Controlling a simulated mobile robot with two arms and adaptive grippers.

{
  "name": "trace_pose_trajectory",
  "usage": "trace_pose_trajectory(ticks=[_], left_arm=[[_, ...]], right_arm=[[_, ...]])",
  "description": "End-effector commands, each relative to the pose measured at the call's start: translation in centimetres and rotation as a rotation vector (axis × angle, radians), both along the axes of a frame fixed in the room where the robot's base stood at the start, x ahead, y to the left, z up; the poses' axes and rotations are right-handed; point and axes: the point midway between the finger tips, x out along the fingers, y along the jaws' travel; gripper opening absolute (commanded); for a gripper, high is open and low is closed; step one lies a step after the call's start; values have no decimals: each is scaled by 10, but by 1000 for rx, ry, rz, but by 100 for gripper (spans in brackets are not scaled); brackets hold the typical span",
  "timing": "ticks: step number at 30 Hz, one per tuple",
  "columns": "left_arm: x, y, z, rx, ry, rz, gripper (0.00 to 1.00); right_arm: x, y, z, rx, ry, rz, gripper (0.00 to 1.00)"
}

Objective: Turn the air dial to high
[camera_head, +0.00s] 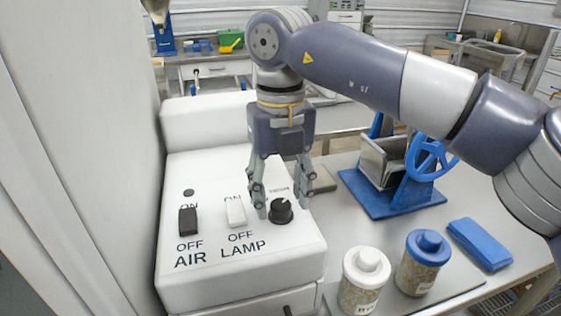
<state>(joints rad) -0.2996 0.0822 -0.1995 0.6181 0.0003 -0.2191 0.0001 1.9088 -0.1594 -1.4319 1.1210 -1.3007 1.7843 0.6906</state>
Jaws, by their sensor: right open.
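A black round dial (281,211) with a light pointer mark sits at the right of the white control box (290,255). The small label above it is too blurred and covered to read. My right gripper (283,202) points down at the dial with its fingers open. One finger is at the dial's left and the other at its back right; I cannot tell whether they touch it. A black AIR switch (188,222) and a white LAMP switch (236,212) are on the same panel, left of the dial. My left gripper is not in view.
A white-lidded jar (365,278) and a blue-lidded jar (422,262) stand right of the box. A folded blue cloth (480,244) lies at the right. A blue device with a handwheel (430,158) stands behind. A white wall (90,150) closes the left side.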

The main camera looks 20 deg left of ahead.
Motion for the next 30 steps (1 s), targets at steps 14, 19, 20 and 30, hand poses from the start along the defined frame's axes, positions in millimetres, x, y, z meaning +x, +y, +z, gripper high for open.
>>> trace_pose_trajectory(ticks=[14, 19, 20, 30], left_arm=[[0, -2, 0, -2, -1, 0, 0], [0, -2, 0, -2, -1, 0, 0], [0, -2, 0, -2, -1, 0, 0], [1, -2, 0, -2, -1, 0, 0]], right_arm=[[0, 1, 93, 2, -3, -2, 50], [0, 1, 105, 2, -2, -1, 50], [0, 1, 106, 2, -2, -1, 50], [0, 0, 108, 2, -2, 0, 50]])
